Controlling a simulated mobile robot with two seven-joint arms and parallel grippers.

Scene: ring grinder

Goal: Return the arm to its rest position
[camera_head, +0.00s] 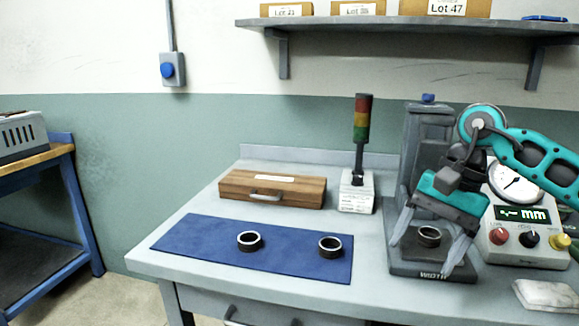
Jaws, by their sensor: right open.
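My right gripper (430,246) comes in from the right with its teal arm. It is open and points down, its two grey fingers on either side of a dark metal ring (429,236). That ring rests on the base of the grey machine (430,268); I cannot tell whether the fingers touch it. Two more rings, a left one (249,241) and a right one (330,246), lie on the blue mat (200,240). My left gripper is not in view.
A wooden box (272,189) and a signal light (362,130) stand behind the mat. A gauge box with display and knobs (525,240) is right of the machine, close to my arm. A white block (545,294) lies at front right. A shelf (400,24) with boxes hangs above.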

